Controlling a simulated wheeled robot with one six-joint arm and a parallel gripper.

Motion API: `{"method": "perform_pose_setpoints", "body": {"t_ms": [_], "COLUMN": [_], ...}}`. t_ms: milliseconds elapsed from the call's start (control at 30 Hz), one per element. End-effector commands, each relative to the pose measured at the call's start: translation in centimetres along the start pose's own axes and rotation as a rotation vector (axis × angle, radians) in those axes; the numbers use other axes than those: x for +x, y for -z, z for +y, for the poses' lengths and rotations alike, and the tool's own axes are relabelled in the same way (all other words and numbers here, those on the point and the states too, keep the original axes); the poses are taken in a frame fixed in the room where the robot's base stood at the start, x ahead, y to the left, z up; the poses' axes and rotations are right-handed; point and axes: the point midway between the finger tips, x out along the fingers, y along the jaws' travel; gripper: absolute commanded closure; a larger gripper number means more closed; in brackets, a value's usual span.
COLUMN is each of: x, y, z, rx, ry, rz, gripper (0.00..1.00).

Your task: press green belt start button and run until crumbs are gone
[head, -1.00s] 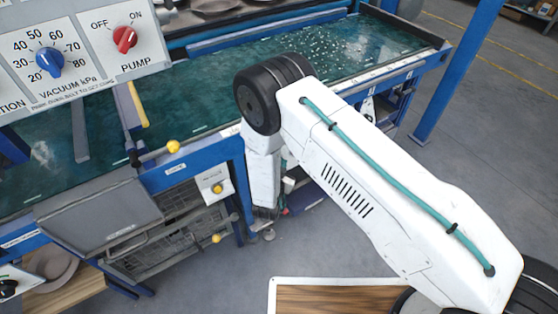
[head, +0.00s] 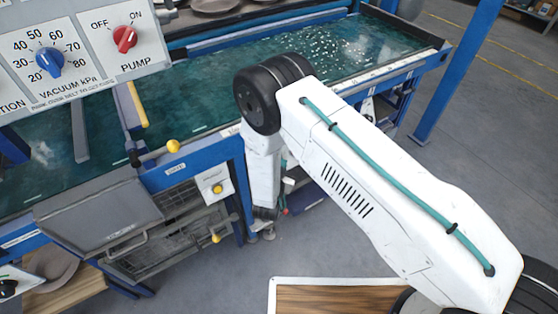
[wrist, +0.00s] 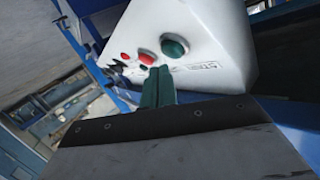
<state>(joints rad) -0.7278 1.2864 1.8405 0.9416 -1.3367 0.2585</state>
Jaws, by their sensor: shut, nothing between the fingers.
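The wrist view shows a white control box with a large green button (wrist: 175,46) and a red button (wrist: 146,60) beside it. My gripper (wrist: 158,73) is shut and empty, its green fingertips just below the green button in the picture. I cannot tell whether they touch the box. The head view shows the green belt (head: 215,88) with many pale crumbs (head: 335,48) scattered over its far right part. The button box is not clear in the head view, where my arm covers part of the belt's front edge.
A panel with a blue vacuum knob (head: 49,61) and a red pump knob (head: 124,39) fills the upper left. A yellow-knobbed lever (head: 173,146) stands at the belt's front edge. A blue post (head: 455,70) rises at right. The grey floor (head: 480,170) at right is open.

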Motion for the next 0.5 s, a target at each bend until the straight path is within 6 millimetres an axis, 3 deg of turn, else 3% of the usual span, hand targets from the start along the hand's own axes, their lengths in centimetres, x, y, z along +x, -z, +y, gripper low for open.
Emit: {"method": "perform_pose_setpoints", "body": {"t_ms": [500], "x": [0.68], "y": [-0.39], "z": [-0.46], "rx": [0.0], "ry": [0.0], "rz": [0.0], "gripper": [1.0]}}
